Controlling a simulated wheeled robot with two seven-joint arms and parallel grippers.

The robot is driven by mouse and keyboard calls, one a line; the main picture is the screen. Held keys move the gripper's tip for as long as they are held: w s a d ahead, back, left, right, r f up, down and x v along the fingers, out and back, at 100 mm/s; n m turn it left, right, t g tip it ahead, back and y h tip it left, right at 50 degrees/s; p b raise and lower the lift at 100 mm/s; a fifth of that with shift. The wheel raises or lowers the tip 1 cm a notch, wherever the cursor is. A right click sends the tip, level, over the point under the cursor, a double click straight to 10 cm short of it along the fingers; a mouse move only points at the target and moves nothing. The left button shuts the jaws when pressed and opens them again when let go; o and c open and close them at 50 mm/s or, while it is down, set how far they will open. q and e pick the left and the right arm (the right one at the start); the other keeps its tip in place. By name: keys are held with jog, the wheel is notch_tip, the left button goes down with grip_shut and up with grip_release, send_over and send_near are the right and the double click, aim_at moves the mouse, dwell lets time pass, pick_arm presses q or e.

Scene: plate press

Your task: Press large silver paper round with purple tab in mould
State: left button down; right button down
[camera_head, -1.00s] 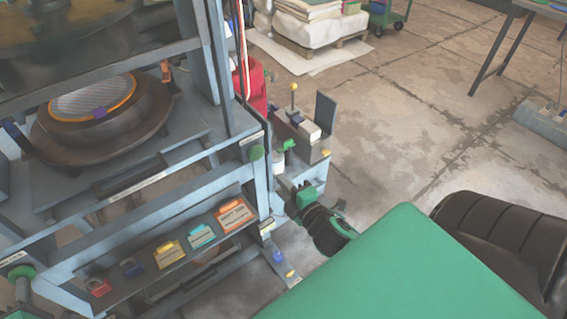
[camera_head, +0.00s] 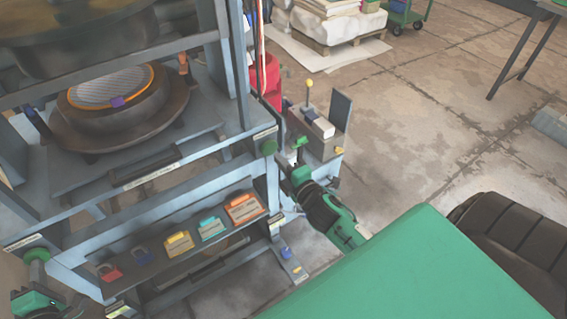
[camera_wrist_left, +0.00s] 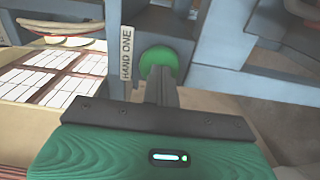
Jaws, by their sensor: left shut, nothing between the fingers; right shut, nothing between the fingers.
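The large silver paper round (camera_head: 105,88) lies in the dark round mould (camera_head: 120,128) on the press bed, an orange ring around it and its purple tab (camera_head: 117,102) at the front edge. The upper die (camera_head: 85,45) hangs above with a gap. My left gripper (camera_head: 38,285) is shut, just below the left green button (camera_head: 37,255). In the left wrist view its closed fingers (camera_wrist_left: 160,82) point at that button (camera_wrist_left: 158,62), beside a "HAND ONE" label; contact is unclear. My right gripper (camera_head: 282,163) is shut and empty, just right of the right green button (camera_head: 269,147).
A shelf under the press front holds several coloured tabbed tags (camera_head: 210,229). A small unit with a yellow-knobbed lever (camera_head: 309,84) stands right of the press. A red cylinder (camera_head: 266,80) is behind it. The floor at right is mostly clear.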

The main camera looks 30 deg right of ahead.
aim_at(271, 149)
jog(key=shift+w, duration=1.5)
jog(key=shift+s, duration=0.25)
pick_arm(q)
jog(key=shift+w, duration=0.1)
pick_arm(e)
jog(key=shift+w, duration=0.15)
